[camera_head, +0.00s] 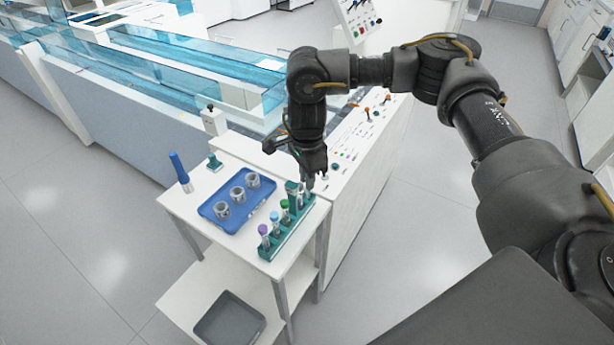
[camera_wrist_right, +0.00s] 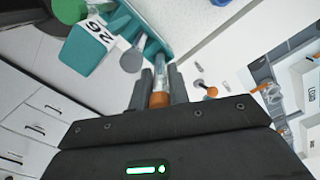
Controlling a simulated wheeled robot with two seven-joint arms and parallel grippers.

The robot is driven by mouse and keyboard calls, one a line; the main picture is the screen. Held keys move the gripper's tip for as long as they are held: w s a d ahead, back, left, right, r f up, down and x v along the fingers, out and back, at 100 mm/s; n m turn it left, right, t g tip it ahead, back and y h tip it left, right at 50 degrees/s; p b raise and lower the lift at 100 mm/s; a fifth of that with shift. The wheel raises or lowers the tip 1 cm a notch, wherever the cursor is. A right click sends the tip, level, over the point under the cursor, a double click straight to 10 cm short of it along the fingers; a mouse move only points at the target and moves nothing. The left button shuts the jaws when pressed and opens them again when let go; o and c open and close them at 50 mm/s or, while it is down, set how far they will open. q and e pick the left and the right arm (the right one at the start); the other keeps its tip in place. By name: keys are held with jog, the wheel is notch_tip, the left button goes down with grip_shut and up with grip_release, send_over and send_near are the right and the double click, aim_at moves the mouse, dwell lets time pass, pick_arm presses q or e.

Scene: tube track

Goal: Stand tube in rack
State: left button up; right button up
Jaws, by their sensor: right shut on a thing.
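The teal rack (camera_head: 284,236) stands along the right edge of a small white table; part of it also shows in the wrist view (camera_wrist_right: 152,42). It holds several tubes, with purple (camera_head: 263,229), blue (camera_head: 274,216) and green (camera_head: 284,204) caps visible. My right gripper (camera_head: 309,182) is at the rack's far end, pointing down. In the wrist view its fingers (camera_wrist_right: 162,88) are shut on an orange-capped tube (camera_wrist_right: 160,98). The tube's lower end is close to the rack; I cannot tell if it is inside a hole. My left gripper is out of view.
A blue tray (camera_head: 223,225) with three grey cups lies left of the rack. A blue upright item (camera_head: 180,168) stands at the table's left corner. A grey bin (camera_head: 229,320) sits on the lower shelf. A white track machine (camera_head: 345,170) adjoins the table's far right side.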

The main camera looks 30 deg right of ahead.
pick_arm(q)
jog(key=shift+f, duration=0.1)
pick_arm(e)
jog(key=shift+f, duration=0.15)
pick_arm(q)
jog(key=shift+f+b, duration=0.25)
jog(key=shift+b, duration=0.1)
pick_arm(e)
jog(key=shift+f, duration=0.35)
jog(key=shift+f, duration=0.15)
jog(key=o, duration=0.8)
notch_tip(320, 180, up, 11)
jog(key=shift+f, duration=0.1)
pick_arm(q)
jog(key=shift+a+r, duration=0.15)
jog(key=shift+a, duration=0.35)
